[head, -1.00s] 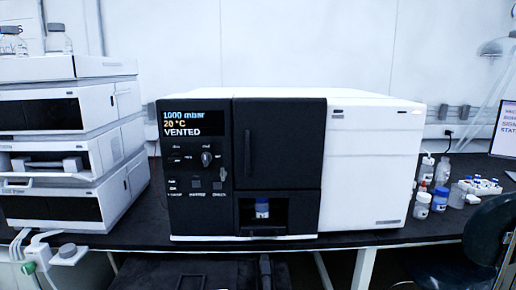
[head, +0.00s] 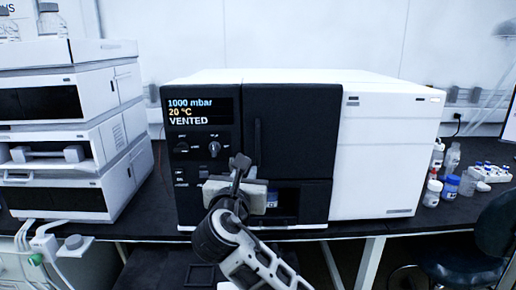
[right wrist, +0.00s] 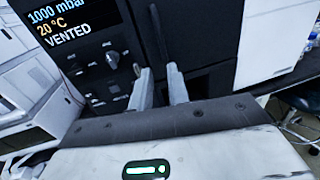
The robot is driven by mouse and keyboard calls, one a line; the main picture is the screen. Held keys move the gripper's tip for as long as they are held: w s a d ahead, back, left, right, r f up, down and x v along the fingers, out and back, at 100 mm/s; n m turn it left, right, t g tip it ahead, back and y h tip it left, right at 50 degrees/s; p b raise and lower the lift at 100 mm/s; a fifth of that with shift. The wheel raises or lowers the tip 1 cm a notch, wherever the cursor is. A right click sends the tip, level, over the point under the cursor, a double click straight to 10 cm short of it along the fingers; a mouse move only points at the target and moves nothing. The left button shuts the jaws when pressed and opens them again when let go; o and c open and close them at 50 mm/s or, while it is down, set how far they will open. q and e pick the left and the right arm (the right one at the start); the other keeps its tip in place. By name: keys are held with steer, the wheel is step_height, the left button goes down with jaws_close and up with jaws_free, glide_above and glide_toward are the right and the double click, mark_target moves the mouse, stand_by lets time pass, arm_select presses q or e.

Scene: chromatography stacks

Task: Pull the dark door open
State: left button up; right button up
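The dark door (head: 290,130) is the upper black front panel of the white instrument and looks closed. Its black vertical bar handle (head: 257,140) runs along its left side; the handle also shows in the right wrist view (right wrist: 160,35). My right gripper (head: 240,165) is in front of the instrument, just left of and below the handle in the head view. In the right wrist view its two pale fingers (right wrist: 156,72) are apart and empty, with the handle's lower end near the right fingertip. I cannot tell whether they touch. My left gripper is not in view.
A recess below the door holds a blue-capped vial (head: 272,198), partly hidden by my gripper. The control panel (head: 203,120) reads VENTED. Stacked modules (head: 70,130) stand at left. Bottles (head: 433,190) and a vial rack (head: 490,173) stand at right, with a dark chair (head: 485,245) in front.

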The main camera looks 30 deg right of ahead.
mark_target(257, 147)
steer(key=x, duration=1.6)
steer(key=shift+s+d+r+p, duration=0.1)
steer(key=shift+s+r+p, duration=0.05)
steer(key=shift+p, duration=0.15)
jaws_close()
